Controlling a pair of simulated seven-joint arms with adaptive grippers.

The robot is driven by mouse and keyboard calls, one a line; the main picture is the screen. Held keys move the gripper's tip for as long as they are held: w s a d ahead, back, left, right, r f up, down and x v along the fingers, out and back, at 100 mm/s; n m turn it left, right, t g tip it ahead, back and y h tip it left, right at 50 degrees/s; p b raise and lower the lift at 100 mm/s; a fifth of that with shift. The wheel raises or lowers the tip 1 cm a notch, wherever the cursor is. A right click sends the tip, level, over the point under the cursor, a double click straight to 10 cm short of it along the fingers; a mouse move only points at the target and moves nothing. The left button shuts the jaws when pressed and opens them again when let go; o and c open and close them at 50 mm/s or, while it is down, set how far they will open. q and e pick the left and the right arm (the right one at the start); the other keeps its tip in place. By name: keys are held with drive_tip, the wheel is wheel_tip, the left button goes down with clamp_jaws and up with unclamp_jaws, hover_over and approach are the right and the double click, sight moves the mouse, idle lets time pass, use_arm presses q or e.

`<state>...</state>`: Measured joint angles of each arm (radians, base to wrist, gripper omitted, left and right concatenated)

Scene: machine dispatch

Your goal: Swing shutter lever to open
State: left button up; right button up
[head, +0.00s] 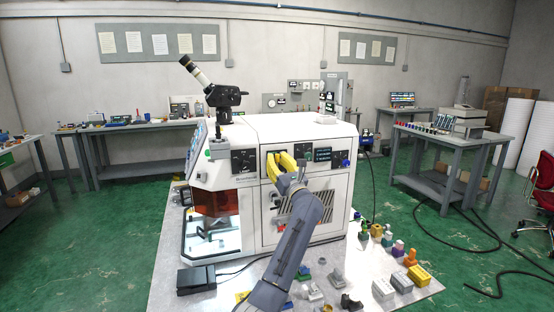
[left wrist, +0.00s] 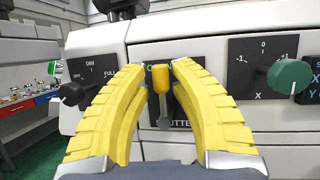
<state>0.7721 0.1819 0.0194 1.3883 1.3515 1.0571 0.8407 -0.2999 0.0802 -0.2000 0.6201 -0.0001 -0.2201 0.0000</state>
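The shutter lever (left wrist: 159,80) has a yellow knob on a grey stem and sits on a dark panel of the white machine in the left wrist view. The knob is up and the stem hangs below it. The panel's label is partly hidden by my fingers. My left gripper (left wrist: 161,66) has yellow ribbed fingers, one on each side of the knob, with a visible gap on both sides. It is open and holds nothing. In the head view my left gripper (head: 281,164) is at the machine's front, covering the lever. My right gripper is not in view.
A dimmer knob (left wrist: 74,93) is to the left of the lever and a green X knob (left wrist: 288,76) to the right. The white machine (head: 225,170) stands on a bench (head: 425,291) with several small coloured parts and boxes at its right front. A black pedal box (head: 196,280) lies at front left.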

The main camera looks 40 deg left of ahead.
use_arm(q)
drive_tip(key=shift+o, duration=1.4)
drive_tip(key=shift+d+r, duration=0.1)
drive_tip(key=shift+r, duration=0.2)
drive_tip(key=shift+d, duration=0.1)
drive_tip(key=v, duration=1.2)
drive_tip(key=shift+f, duration=0.1)
